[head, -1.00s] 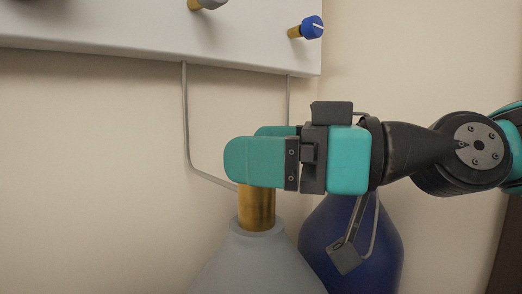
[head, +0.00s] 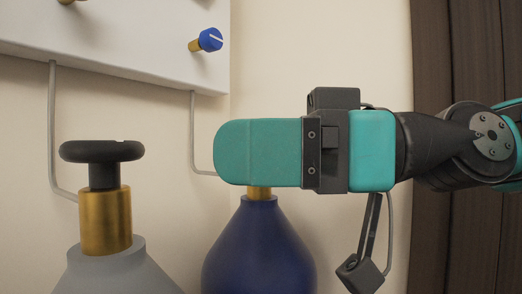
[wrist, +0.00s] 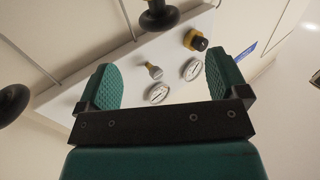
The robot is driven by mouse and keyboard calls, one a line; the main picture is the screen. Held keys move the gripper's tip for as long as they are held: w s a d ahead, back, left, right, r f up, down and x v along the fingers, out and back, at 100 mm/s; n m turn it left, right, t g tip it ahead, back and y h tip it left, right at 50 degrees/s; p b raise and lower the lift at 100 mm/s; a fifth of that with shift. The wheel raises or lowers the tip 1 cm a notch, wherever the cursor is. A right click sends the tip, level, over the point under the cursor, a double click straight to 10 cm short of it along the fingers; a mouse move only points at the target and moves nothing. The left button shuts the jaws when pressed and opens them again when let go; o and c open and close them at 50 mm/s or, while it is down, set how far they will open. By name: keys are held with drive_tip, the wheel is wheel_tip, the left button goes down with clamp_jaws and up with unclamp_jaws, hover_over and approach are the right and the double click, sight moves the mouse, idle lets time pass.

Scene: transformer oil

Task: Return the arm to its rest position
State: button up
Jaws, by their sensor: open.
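My gripper (head: 225,152) points left in the head view, in front of the top of a dark blue gas cylinder (head: 260,250), whose valve top it hides. In the wrist view my gripper (wrist: 163,80) has its two teal fingers wide apart with nothing between them. To the left of it in the head view, apart from it, a black round valve knob (head: 100,151) sits on the brass neck (head: 105,220) of a grey cylinder (head: 115,275).
A white panel (head: 130,40) on the wall carries a blue knob (head: 207,40) and thin pipes (head: 52,130). The wrist view shows gauges (wrist: 158,93) on it and black knobs (wrist: 160,15) near the frame edges. Dark wood panelling (head: 468,60) stands at the right.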

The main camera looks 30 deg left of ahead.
drive_tip(key=w+d+f+m+t+h, duration=0.25)
drive_tip(key=d+f+m+t, duration=0.2)
drive_tip(key=f, duration=0.25)
drive_tip(key=w+d+f+m+t+h, duration=0.2)
drive_tip(key=w+d+f+m+t, duration=0.1)
drive_tip(key=d+f+m, duration=0.3)
drive_tip(key=s+d+f+m+h, duration=0.2)
drive_tip(key=d+f+m+h, duration=0.1)
drive_tip(key=d+f, duration=0.4)
drive_tip(key=s+d+f+m+h, duration=0.3)
drive_tip(key=d+f, duration=0.4)
drive_tip(key=d, duration=0.3)
drive_tip(key=shift+s+d+t+h, duration=0.3)
drive_tip(key=shift+t+h, duration=0.15)
drive_tip(key=shift+h, duration=0.1)
